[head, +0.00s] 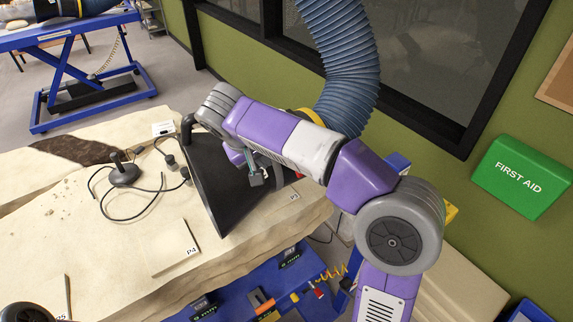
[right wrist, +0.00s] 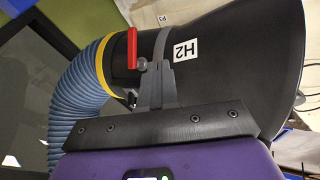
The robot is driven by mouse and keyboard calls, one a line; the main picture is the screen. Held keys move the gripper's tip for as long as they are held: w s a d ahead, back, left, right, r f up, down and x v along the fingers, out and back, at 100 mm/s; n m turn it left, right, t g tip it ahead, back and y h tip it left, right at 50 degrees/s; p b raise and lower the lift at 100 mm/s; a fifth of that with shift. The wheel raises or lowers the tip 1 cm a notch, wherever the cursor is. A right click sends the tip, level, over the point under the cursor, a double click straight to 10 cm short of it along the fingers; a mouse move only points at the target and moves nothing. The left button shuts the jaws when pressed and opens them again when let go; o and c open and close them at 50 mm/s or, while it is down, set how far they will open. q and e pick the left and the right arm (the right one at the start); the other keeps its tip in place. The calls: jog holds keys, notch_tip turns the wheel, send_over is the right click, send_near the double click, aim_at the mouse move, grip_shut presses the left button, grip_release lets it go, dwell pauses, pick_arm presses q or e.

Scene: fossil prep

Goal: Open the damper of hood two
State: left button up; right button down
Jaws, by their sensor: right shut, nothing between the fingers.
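The black hood carries a white H2 label (right wrist: 186,51) in the right wrist view. The hood (head: 217,190) also shows in the head view, standing over the pale slab. Its red damper handle (right wrist: 132,48) stands by the neck, next to the yellow collar (right wrist: 103,67), with a grey knob at its lower end. My right gripper (right wrist: 157,72) is shut and empty, its fingers close beside the handle's knob; I cannot tell whether they touch. In the head view the right gripper (head: 257,180) is partly hidden by my own arm. My left gripper is not seen.
A ribbed blue hose (head: 345,65) rises from the hood's neck. The slab (head: 130,220) holds a black joystick-like device (head: 124,174) with cables. A green first aid box (head: 522,176) is on the right wall. A blue lift table (head: 70,40) stands at the far left.

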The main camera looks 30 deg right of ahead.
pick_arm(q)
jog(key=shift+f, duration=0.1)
pick_arm(e)
jog(key=w+d+f, duration=0.3)
jog(key=d+f, duration=0.5)
jog(key=f, duration=0.1)
pick_arm(q)
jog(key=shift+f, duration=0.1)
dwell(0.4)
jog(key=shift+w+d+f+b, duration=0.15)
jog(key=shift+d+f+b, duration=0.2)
jog(key=shift+b, duration=0.15)
pick_arm(e)
jog(key=shift+s+d+f+n, duration=0.1)
jog(key=shift+d+n, duration=0.05)
jog(key=shift+n, duration=0.15)
